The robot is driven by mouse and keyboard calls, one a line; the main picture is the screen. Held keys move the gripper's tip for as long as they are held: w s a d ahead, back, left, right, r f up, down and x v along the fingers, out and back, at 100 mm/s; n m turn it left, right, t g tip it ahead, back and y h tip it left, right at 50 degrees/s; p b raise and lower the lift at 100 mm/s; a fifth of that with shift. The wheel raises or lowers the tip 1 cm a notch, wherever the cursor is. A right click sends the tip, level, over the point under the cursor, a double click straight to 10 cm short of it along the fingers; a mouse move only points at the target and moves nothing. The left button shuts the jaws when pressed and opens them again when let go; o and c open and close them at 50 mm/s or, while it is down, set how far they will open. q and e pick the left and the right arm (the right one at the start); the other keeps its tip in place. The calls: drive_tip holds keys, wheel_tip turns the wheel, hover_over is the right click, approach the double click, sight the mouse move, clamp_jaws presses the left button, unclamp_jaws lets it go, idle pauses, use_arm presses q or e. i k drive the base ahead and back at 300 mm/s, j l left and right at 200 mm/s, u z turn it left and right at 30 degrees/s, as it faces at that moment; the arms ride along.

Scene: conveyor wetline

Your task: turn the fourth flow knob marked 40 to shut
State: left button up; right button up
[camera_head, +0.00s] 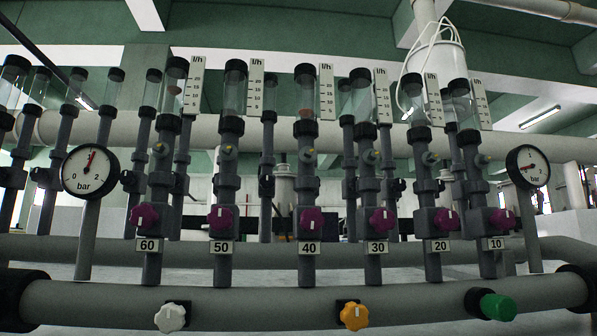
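The purple flow knob (311,223) sits on the grey vertical pipe just above the white plate marked 40 (309,249). It is third from the left and fourth from the right in the row. A pale pointer line on its face looks roughly upright; its exact angle is hard to tell. Above it stands a clear flow tube (305,96) with a l/h scale (326,92); a reddish float shows low in the tube. Neither of my grippers is in view, and nothing touches or covers the knob.
Similar purple knobs stand close by at 50 (220,217) and 30 (382,220). A thick horizontal pipe (250,303) crosses in front below, carrying white (170,317), yellow (354,316) and green (498,307) knobs. Pressure gauges stand left (90,171) and right (527,166).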

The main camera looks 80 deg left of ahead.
sight(311, 220)
drive_tip(key=u, duration=2.3)
